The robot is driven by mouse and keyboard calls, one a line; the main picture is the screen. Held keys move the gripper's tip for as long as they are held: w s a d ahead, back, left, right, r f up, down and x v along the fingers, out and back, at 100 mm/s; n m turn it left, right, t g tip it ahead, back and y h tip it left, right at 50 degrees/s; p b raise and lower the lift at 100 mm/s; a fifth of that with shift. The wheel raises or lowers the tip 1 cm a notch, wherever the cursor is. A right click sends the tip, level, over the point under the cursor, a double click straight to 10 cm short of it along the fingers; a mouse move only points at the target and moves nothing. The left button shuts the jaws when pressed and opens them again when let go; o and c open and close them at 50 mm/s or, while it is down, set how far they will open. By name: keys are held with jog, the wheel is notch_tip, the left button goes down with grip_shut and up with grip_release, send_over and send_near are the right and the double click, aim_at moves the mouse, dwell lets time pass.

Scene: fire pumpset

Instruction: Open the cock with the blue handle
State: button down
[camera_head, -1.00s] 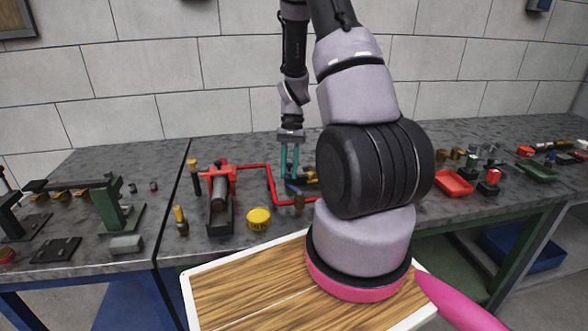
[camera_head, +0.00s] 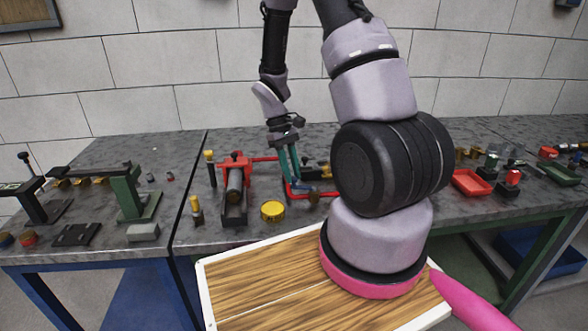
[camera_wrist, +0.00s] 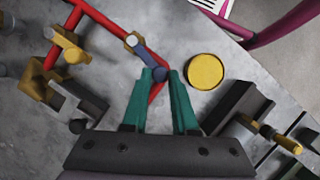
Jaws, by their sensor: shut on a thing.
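The blue handle (camera_wrist: 146,55) shows in the wrist view, running from a small brass cock (camera_wrist: 132,40) on the red pipe down to a round blue end. My gripper (camera_wrist: 161,73) has its two green fingertips on either side of that blue end and is shut on it. In the head view my gripper (camera_head: 298,180) reaches down to the handle with its fingers tilted. The blue handle is small and partly hidden by the fingers there, and the brass cock is hard to make out.
A yellow round cap (camera_wrist: 205,71) lies just right of the fingers in the wrist view. A yellow-handled valve (camera_wrist: 66,42) sits on the red pipe (camera_wrist: 110,15) to the left. In the head view a red vise-like pump part (camera_head: 235,185) stands left of my gripper, and a red tray (camera_head: 473,184) lies right.

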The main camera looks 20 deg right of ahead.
jog(key=shift+s+a+n+h, duration=0.25)
jog(key=shift+s+n, duration=0.1)
jog(key=shift+n, duration=0.35)
jog(key=shift+s+a+n+h, duration=0.15)
jog(key=shift+s+n+h, duration=0.15)
jog(key=shift+n, duration=0.4)
jog(key=shift+s, duration=0.15)
jog(key=c, duration=0.7)
grip_release()
jog(key=v, duration=1)
jog(key=shift+a+r, duration=0.1)
jog(key=shift+r, duration=0.35)
